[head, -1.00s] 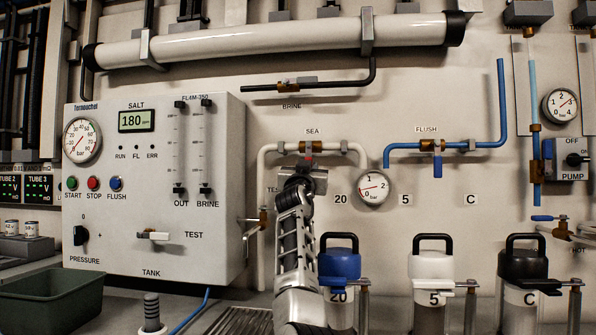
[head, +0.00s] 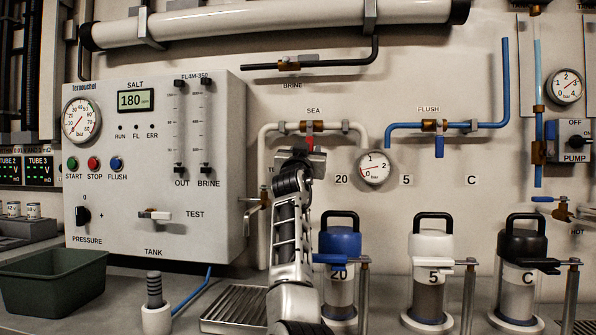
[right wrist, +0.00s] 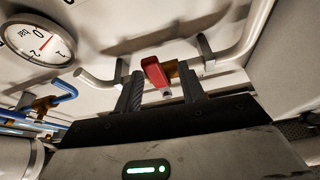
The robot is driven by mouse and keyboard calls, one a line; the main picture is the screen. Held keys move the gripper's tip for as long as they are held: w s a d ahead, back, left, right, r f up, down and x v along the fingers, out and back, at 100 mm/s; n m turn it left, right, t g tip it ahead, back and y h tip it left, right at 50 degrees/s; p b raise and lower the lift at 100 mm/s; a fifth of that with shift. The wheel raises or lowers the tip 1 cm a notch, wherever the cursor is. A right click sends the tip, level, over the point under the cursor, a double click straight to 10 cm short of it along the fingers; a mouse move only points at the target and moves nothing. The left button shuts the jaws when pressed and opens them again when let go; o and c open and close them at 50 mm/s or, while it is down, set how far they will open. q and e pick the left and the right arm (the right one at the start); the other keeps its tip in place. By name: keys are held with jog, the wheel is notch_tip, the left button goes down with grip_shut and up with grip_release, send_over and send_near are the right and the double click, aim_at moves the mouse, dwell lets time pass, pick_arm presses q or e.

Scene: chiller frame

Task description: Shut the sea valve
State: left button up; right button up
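The sea valve is a brass body (head: 309,127) on the white pipe under the SEA label. Its red handle (head: 310,143) points down, across the pipe. The red handle (right wrist: 155,72) also shows in the right wrist view, beside the brass body. My right gripper (head: 304,158) is just below the valve. In the right wrist view my right gripper (right wrist: 162,84) is open, its two dark fingers apart on either side of the handle. The handle appears nearer the left finger; I cannot tell whether they touch. My left gripper is not in view.
A round gauge (head: 374,167) sits right of the valve. The blue-handled flush valve (head: 438,146) is further right. Filter housings, including a blue-capped one (head: 340,243), stand below. The control panel (head: 150,185) fills the left.

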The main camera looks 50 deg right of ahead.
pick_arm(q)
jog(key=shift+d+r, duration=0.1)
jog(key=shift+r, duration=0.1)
pick_arm(e)
jog(key=v, duration=1.3)
jog(key=shift+a, duration=0.2)
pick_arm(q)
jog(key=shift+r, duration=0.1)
pick_arm(e)
jog(key=shift+f, duration=0.1)
